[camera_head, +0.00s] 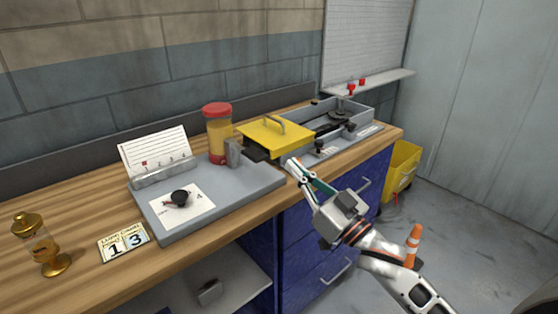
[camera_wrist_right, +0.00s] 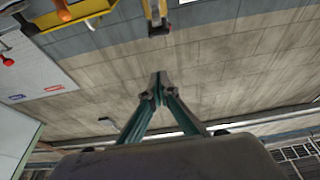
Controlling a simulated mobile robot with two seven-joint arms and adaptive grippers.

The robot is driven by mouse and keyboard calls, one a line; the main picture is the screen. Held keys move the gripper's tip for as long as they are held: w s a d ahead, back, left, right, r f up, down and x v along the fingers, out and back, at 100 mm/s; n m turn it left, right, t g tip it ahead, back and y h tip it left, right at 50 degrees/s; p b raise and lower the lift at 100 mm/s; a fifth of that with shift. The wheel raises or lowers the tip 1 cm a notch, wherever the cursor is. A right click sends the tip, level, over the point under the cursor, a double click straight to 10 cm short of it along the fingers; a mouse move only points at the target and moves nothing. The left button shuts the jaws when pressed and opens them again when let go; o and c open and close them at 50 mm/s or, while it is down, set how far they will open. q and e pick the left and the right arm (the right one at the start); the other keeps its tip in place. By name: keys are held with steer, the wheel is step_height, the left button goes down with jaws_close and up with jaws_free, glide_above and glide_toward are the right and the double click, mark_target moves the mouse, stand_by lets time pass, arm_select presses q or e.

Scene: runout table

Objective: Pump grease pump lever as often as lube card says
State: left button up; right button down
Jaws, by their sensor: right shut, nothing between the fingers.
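A grey base plate (camera_head: 252,191) on the bench carries a yellow jar with a red lid (camera_head: 217,133) and a grey block (camera_head: 233,152) beside it. I cannot make out which part is the pump lever. A white lined card (camera_head: 155,152) stands tilted in a grey holder at the plate's back left, with a small red mark; its writing is too small to read.
A yellow lid with a handle (camera_head: 275,138) and a grey tray (camera_head: 345,120) stand at the back right. A brass oiler (camera_head: 42,245) and a counter card reading 1 and 3 (camera_head: 124,242) are at the left.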

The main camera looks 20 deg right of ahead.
steer(key=x, duration=1)
step_height(320, 180, down, 4)
steer(key=shift+s, duration=0.15)
